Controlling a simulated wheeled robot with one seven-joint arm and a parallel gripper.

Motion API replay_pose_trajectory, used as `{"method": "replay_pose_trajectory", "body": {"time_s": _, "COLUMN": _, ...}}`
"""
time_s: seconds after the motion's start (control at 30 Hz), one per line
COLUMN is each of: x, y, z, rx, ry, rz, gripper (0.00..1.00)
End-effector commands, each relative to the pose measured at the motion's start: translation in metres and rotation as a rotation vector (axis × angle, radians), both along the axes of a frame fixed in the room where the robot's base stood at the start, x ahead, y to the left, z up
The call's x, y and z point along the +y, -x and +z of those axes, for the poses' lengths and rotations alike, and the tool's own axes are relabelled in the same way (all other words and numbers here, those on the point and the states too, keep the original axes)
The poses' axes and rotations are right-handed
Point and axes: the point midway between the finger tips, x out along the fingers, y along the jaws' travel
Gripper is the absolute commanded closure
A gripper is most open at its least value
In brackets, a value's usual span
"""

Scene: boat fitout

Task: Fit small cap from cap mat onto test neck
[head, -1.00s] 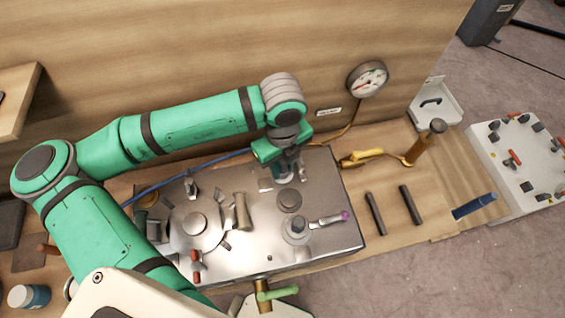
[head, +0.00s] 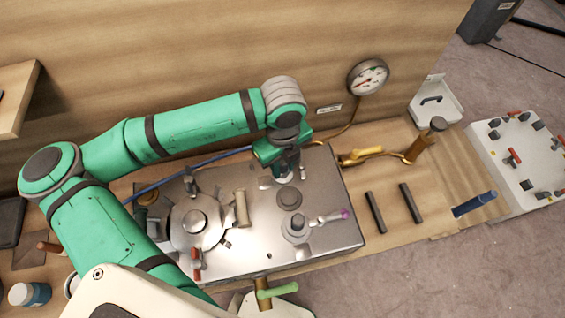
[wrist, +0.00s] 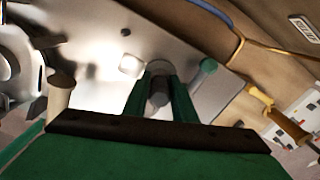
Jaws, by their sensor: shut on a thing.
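In the head view my gripper (head: 287,172) points down at the back right of the metal box top (head: 330,235). In the wrist view its two green fingers (wrist: 160,82) are shut on a small grey round piece (wrist: 158,93), which I take to be the small cap; the fingers hide most of it. I cannot make out the cap mat for certain.
A round flange with clamps (head: 195,222) sits left on the box. A dark disc (head: 290,199) and a fitting with a pink-tipped lever (head: 297,228) stand in front of my gripper. A gauge (head: 368,77) is on the wooden wall.

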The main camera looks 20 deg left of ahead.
Motion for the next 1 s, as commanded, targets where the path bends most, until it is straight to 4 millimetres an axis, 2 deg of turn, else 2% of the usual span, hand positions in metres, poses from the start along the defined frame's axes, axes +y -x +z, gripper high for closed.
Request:
{"method": "replay_pose_trajectory", "body": {"time_s": 0.4, "x": -0.0001, "y": -0.0001, "z": -0.0025, "rx": 0.000, "ry": 0.000, "rz": 0.000, "gripper": 0.98}}
{"method": "replay_pose_trajectory", "body": {"time_s": 0.43, "x": -0.0001, "y": -0.0001, "z": -0.0025, "rx": 0.000, "ry": 0.000, "rz": 0.000, "gripper": 0.73}}
{"method": "replay_pose_trajectory", "body": {"time_s": 0.5, "x": -0.0001, "y": -0.0001, "z": -0.0024, "rx": 0.000, "ry": 0.000, "rz": 0.000, "gripper": 0.57}}
{"method": "replay_pose_trajectory", "body": {"time_s": 0.53, "x": -0.0001, "y": -0.0001, "z": -0.0024, "rx": 0.000, "ry": 0.000, "rz": 0.000, "gripper": 0.54}}
{"method": "replay_pose_trajectory", "body": {"time_s": 0.73, "x": -0.0001, "y": 0.0000, "z": -0.0024, "rx": 0.000, "ry": 0.000, "rz": 0.000, "gripper": 0.54}}
{"method": "replay_pose_trajectory", "body": {"time_s": 0.8, "x": -0.0001, "y": 0.0000, "z": -0.0025, "rx": 0.000, "ry": 0.000, "rz": 0.000, "gripper": 0.39}}
{"method": "replay_pose_trajectory", "body": {"time_s": 0.87, "x": -0.0003, "y": -0.0002, "z": -0.0025, "rx": -0.001, "ry": 0.001, "rz": 0.000, "gripper": 0.32}}
{"method": "replay_pose_trajectory", "body": {"time_s": 1.0, "x": -0.0015, "y": -0.0002, "z": -0.0026, "rx": 0.000, "ry": 0.001, "rz": -0.002, "gripper": 0.32}}
